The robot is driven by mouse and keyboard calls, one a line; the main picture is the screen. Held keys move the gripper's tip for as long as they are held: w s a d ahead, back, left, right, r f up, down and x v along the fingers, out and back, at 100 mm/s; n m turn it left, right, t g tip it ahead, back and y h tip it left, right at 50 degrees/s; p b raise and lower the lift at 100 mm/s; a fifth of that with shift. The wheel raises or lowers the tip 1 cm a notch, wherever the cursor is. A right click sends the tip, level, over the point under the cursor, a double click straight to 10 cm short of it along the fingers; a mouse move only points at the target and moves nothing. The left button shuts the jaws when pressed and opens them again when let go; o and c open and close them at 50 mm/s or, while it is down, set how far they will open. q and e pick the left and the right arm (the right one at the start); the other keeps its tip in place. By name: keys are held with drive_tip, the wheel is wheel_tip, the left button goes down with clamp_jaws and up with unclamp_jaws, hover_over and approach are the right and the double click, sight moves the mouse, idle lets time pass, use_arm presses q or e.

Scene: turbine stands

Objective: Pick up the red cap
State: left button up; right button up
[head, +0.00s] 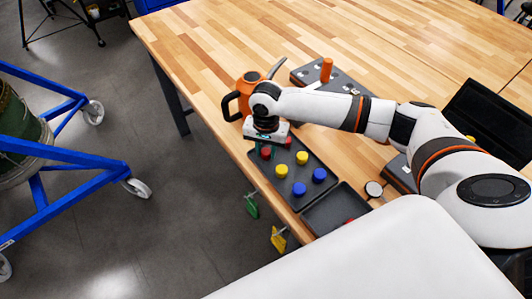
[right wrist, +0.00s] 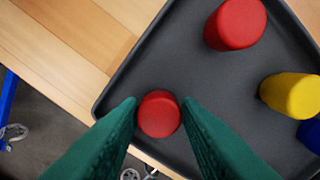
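A red cap (head: 266,152) stands in the dark tray (head: 335,202), near its far left corner. My right gripper (head: 268,141) is above it, pointing down. In the right wrist view the round top of the red cap (right wrist: 159,113) shows between my two green fingertips (right wrist: 159,104). The fingers are apart, with a narrow gap on each side of the cap. A second red cap (right wrist: 235,24) stands in the tray, up and to the right in that view; it also shows in the head view (head: 288,142). My left gripper is not in view.
Yellow caps (head: 281,171) and blue caps (head: 299,189) share the tray. An orange mug-like container (head: 243,92) stands beside my right wrist. Green (head: 251,206) and yellow (head: 278,240) tags hang at the table edge. The far wooden tabletop (head: 230,40) is clear.

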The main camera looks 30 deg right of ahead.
sight(266, 151)
clamp_jaws()
wheel_tip(266, 151, up, 10)
drive_tip(key=b, duration=0.1)
drive_tip(key=shift+b, duration=0.3)
drive_tip(key=shift+c, duration=1.4)
unclamp_jaws()
clamp_jaws()
